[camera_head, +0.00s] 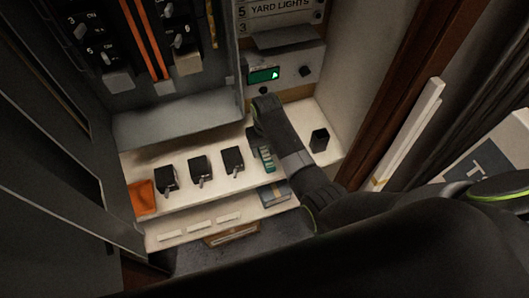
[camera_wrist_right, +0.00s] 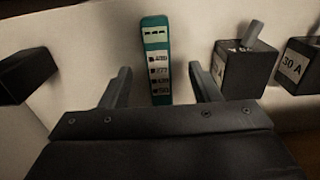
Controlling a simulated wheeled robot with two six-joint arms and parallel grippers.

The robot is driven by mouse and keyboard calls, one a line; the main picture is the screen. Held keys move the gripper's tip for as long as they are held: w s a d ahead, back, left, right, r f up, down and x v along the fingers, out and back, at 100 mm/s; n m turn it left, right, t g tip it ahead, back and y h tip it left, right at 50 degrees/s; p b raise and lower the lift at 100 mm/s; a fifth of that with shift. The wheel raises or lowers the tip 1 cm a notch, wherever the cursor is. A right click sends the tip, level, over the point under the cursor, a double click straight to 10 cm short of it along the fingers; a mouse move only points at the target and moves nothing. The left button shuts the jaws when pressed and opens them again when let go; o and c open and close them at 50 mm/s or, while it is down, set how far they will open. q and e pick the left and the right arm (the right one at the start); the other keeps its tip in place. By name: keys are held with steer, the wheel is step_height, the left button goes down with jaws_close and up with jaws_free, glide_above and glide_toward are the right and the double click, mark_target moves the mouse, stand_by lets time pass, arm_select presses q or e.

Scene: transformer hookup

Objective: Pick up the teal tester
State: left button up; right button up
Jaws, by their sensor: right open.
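The teal tester (camera_wrist_right: 157,62) is a slim upright-looking bar with a pale display and labelled rows, lying on the white shelf. In the right wrist view it lies between the two fingers of my right gripper (camera_wrist_right: 160,88), which is open with a gap on both sides of it. In the head view the tester (camera_head: 266,158) shows just left of my right gripper and wrist, which partly cover the shelf there. The fingers are hard to make out in the head view. My left gripper is not in view.
Several black breaker blocks (camera_head: 199,167) stand left of the tester on the shelf (camera_head: 165,208). A black block (camera_head: 319,140) stands to its right. An orange item (camera_head: 142,198) is at the far left. A panel with a green display (camera_head: 264,75) rises behind. A grey box (camera_head: 274,194) sits in front.

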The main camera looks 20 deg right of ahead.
mark_target(267, 157)
steer(key=shift+d+f, duration=0.15)
steer(key=shift+f, duration=2)
steer(key=shift+c, duration=0.2)
steer(key=c, duration=1)
